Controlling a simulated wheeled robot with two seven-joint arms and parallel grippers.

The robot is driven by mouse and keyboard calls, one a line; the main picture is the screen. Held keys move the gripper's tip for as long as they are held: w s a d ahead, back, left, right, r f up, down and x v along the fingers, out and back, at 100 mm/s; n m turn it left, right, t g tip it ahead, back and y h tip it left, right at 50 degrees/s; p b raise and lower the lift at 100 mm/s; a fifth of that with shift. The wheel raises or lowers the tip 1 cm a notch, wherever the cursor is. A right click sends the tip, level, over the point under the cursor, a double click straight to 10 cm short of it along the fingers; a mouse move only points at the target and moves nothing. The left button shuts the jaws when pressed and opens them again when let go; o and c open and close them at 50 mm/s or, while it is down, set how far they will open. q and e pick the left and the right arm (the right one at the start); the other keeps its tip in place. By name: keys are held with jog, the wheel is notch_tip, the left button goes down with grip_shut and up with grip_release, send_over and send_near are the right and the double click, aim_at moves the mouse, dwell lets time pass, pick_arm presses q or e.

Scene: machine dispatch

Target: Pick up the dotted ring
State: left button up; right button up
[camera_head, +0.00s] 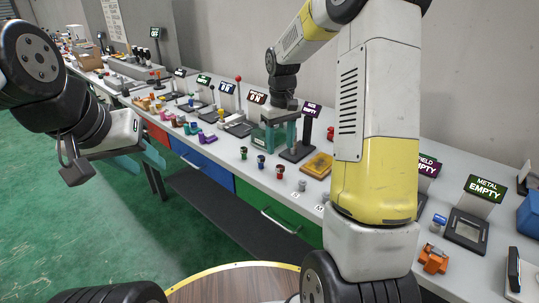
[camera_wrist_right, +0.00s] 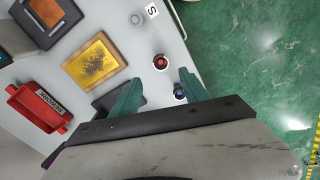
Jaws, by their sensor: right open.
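Several small round pieces stand in a row on the long table; I cannot make out dots, so I cannot tell which is the dotted ring. In the head view they include a red piece (camera_head: 280,172), a blue piece (camera_head: 261,162) and a grey piece (camera_head: 302,185). My right gripper (camera_head: 275,135) is open over the table, fingers pointing down. In the right wrist view, its fingers (camera_wrist_right: 158,92) are apart, with the blue piece (camera_wrist_right: 179,93) beside one fingertip and the red piece (camera_wrist_right: 160,62) just beyond them. My left gripper (camera_head: 145,158) hangs open and empty off the table's front edge.
A yellow tray (camera_head: 318,165) lies behind the row; it also shows in the right wrist view (camera_wrist_right: 95,62). A red bin (camera_wrist_right: 38,108) is near it. Sign stands, including a METAL EMPTY sign (camera_head: 484,190), line the table. The green floor (camera_head: 60,220) is clear.

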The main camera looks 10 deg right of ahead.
aim_at(280, 169)
jog(key=f, duration=0.7)
jog(key=shift+s, duration=0.3)
grip_shut()
